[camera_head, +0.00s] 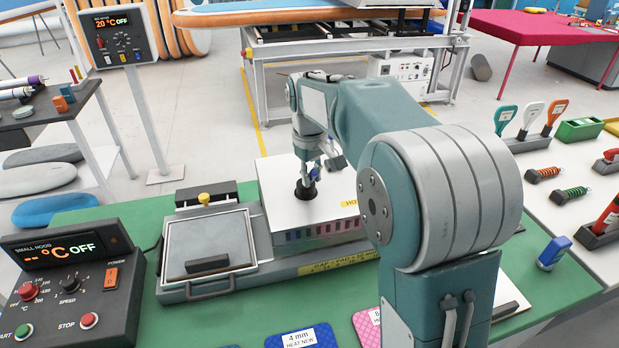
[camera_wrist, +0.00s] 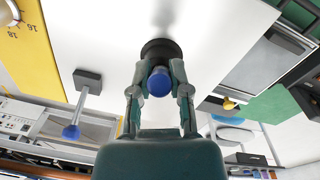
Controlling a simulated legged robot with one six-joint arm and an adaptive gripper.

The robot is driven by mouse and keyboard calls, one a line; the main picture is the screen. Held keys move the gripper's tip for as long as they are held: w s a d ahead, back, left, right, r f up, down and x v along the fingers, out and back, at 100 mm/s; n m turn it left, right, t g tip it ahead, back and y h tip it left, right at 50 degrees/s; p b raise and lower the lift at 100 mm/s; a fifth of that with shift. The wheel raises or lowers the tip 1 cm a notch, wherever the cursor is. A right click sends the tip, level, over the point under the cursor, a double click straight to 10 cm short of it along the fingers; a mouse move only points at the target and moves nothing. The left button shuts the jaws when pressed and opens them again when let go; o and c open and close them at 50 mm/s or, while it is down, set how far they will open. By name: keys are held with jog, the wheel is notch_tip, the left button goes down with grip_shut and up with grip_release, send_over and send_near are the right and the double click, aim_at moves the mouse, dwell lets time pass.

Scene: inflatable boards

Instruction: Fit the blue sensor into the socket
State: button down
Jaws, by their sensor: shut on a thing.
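The blue sensor (camera_wrist: 160,82) is between the fingertips of my gripper (camera_wrist: 159,76) in the wrist view, its rounded blue end facing the camera. My gripper is shut on it. The black round socket (camera_wrist: 161,47) is on the white top directly behind the sensor and is partly covered by it and the fingers. In the head view my gripper (camera_head: 312,172) points down over the black socket (camera_head: 305,191) on the white box, with a bit of blue sensor (camera_head: 314,174) showing. I cannot tell how deep the sensor sits in the socket.
A control box (camera_head: 68,280) is at the left front. A grey block with a blue-tipped rod (camera_wrist: 83,103) stands beside the socket. Handled tools (camera_head: 530,118) are at right.

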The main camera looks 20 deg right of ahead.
jog(key=shift+r, duration=0.45)
notch_tip(320, 180, up, 3)
jog(key=shift+s+f, duration=0.1)
jog(key=shift+f, duration=0.05)
jog(key=s+r, duration=0.9)
jog(key=s, duration=0.5)
jog(key=n+t+h, duration=0.3)
jog(key=n+t, duration=0.2)
jog(key=n, duration=2)
send_over(312, 170)
jog(key=s, duration=0.1)
notch_tip(312, 170, down, 5)
jog(key=w+f, duration=0.2)
jog(key=f, duration=0.1)
jog(key=w+f, duration=0.1)
jog(key=shift+w+a+f, duration=0.15)
jog(key=shift+a+f, duration=0.15)
jog(key=shift+w+f, duration=0.15)
jog(key=shift+f, duration=0.05)
jog(key=shift+w+f, duration=0.15)
jog(key=shift+f, duration=0.8)
jog(key=shift+w+f, duration=0.15)
jog(key=shift+f, duration=0.8)
